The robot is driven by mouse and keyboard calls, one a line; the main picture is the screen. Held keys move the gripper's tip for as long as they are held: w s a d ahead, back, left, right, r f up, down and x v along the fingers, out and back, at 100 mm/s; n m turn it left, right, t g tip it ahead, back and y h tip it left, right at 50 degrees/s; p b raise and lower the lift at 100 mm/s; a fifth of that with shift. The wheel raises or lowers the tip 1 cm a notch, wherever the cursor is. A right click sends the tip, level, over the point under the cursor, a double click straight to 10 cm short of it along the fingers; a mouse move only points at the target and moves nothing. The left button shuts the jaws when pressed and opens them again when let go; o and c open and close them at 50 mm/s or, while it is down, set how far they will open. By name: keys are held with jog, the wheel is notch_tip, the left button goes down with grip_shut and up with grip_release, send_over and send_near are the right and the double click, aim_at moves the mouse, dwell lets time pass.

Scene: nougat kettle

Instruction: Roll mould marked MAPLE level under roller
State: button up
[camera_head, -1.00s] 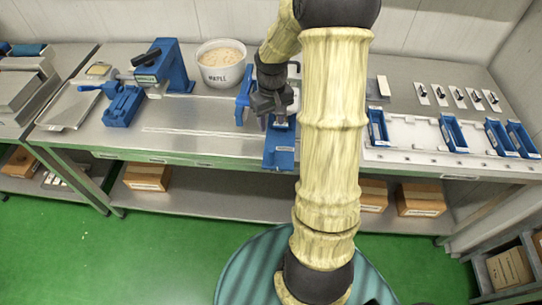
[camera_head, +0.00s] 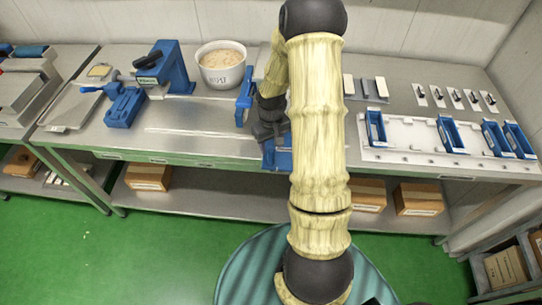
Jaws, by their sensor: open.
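My gripper (camera_head: 268,133) is low over the bench, at the near end of a blue mould (camera_head: 282,157). The jaws are open, but the fingertips are small and partly hidden, so I cannot tell whether they touch the mould. My arm hides part of the mould, and its marking is not readable. A blue upright frame (camera_head: 244,98), possibly the roller's, stands just left of and behind my gripper. No roller is clearly visible. More blue moulds (camera_head: 450,135) sit on a white tray (camera_head: 405,157) to the right; I cannot read their labels.
A labelled white tub (camera_head: 222,68) of pale mix stands at the back. A blue press (camera_head: 175,68) and blue fixture (camera_head: 124,108) stand at the left. Several small black-handled plates (camera_head: 455,96) lie back right. The bench between the fixture and frame is mostly clear.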

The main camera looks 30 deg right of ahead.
aim_at(271, 157)
notch_tip(271, 157, down, 8)
jog(key=shift+r+p, duration=0.25)
jog(key=shift+p, duration=0.4)
jog(key=shift+c, duration=0.5)
grip_shut()
